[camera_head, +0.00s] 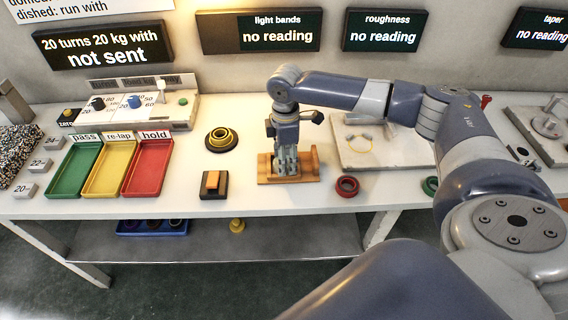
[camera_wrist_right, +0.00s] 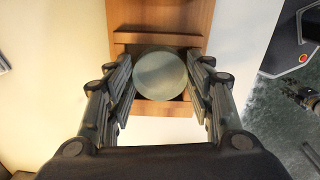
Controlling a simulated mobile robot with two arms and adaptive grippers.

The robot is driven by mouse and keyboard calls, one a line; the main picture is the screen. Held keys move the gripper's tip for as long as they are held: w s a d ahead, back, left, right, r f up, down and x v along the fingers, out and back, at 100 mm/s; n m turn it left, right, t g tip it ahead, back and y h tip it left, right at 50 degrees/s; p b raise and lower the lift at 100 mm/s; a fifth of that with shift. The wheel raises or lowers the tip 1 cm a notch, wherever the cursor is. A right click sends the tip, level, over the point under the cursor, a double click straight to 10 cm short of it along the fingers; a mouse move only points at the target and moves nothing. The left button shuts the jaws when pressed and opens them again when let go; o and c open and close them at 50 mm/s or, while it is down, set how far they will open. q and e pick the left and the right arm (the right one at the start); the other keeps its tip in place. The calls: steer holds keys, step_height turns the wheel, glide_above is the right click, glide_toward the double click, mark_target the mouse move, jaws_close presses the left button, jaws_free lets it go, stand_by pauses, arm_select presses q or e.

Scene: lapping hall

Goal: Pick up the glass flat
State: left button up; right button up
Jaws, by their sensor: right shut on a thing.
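The glass flat (camera_wrist_right: 160,75) is a pale, greenish-grey round disc in the right wrist view. It sits between my right gripper's two fingers, over a wooden holder (camera_wrist_right: 160,17). My right gripper (camera_head: 285,165) points down into the same wooden holder (camera_head: 266,172) in the head view, and its fingers hide the disc there. The right gripper is shut on the glass flat. I cannot tell whether the disc still touches the holder. My left gripper is not in view.
Green, yellow and red trays (camera_head: 148,168) stand on the left of the bench. A dark block with an orange top (camera_head: 213,183) and a yellow-and-black ringed piece (camera_head: 221,139) lie left of the holder.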

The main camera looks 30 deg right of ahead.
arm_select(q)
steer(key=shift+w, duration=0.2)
arm_select(e)
steer(key=shift+s+f, duration=0.15)
steer(key=shift+f, duration=0.05)
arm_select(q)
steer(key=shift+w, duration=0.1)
arm_select(e)
steer(key=shift+r, duration=0.1)
